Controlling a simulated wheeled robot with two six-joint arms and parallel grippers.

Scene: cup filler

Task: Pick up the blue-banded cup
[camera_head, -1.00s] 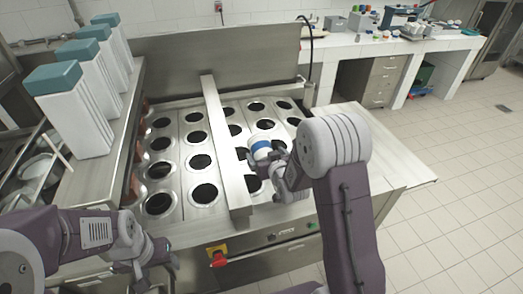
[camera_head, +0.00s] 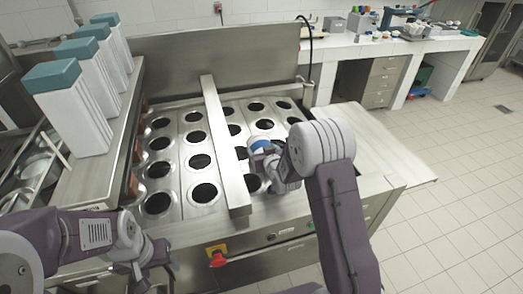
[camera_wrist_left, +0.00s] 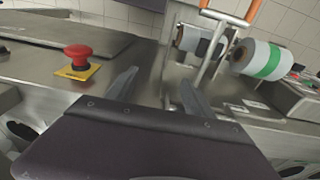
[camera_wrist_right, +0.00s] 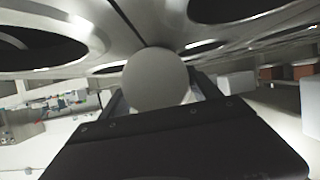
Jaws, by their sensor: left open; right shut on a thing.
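The blue-banded cup (camera_head: 260,145) is white with a blue band and is over the right half of the filler's perforated top. My right gripper (camera_head: 266,160) is shut on it. In the right wrist view the cup shows as a pale round end (camera_wrist_right: 155,78) between the fingers. I cannot tell exactly how far it is above the holes. My left gripper (camera_head: 158,268) is open and empty near the machine's front left.
A metal bar (camera_head: 224,150) crosses the perforated top (camera_head: 179,165). A red button (camera_head: 218,260) sits on the machine's front. Tall white containers with teal lids (camera_head: 75,110) stand on the left shelf. A flat side table (camera_head: 385,150) is clear at right.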

